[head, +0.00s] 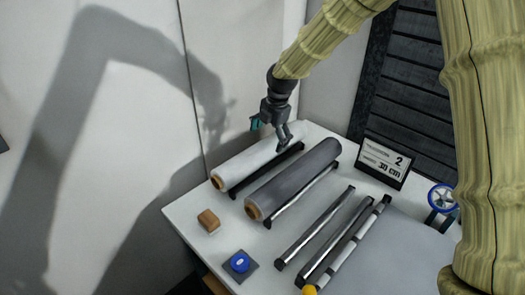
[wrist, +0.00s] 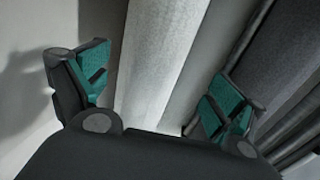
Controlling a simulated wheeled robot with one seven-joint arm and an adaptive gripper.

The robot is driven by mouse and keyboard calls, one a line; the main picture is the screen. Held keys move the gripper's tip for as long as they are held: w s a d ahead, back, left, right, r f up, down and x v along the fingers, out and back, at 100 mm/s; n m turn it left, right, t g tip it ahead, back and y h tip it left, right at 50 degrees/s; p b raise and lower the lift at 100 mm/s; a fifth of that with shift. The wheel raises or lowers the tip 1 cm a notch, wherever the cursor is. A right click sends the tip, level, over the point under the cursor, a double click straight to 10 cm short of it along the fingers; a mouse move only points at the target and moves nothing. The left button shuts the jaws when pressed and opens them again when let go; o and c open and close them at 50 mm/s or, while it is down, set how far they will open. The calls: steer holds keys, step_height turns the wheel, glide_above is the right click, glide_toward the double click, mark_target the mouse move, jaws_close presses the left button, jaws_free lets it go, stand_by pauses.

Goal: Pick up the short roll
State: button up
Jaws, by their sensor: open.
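A light grey-white roll (head: 255,155) lies on the white table at the left, with a brown core at its near end. A dark grey roll (head: 295,180) lies parallel to its right. I cannot tell for sure which of them is the short one. My gripper (head: 270,132) is open and empty over the far part of the light roll. In the wrist view my gripper (wrist: 160,88) has its teal-padded fingers spread, one on each side of the light roll (wrist: 158,65). The dark roll (wrist: 285,70) is beyond the right finger. Contact with the light roll cannot be told.
Black-ended rails (head: 315,228) lie right of the rolls. A sign (head: 384,163) stands at the back right. A brown block (head: 208,221) and a blue button (head: 240,262) are near the front left edge. A wall (head: 150,100) rises close behind the light roll.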

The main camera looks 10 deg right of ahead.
mark_target(267, 145)
steer(key=shift+s+f, duration=0.2)
steer(key=shift+s, duration=0.2)
steer(key=w+f, duration=0.1)
steer(key=f, duration=0.1)
steer(key=w+f, duration=0.1)
steer(key=f, duration=0.1)
steer(key=w+f+p, duration=0.1)
steer(key=shift+a+f, duration=0.35)
steer(key=shift+f, duration=0.05)
steer(key=shift+s+a+f, duration=0.1)
steer(key=shift+s+f, duration=0.1)
steer(key=shift+s, duration=0.35)
steer(key=shift+f, duration=0.1)
steer(key=shift+w+f, duration=0.4)
steer(key=shift+f, duration=0.05)
steer(key=shift+c, duration=0.4)
steer(key=shift+s+r, duration=0.2)
steer(key=shift+r, duration=0.1)
steer(key=c, duration=1.3)
steer(key=shift+w, duration=0.1)
steer(key=shift+c, duration=0.2)
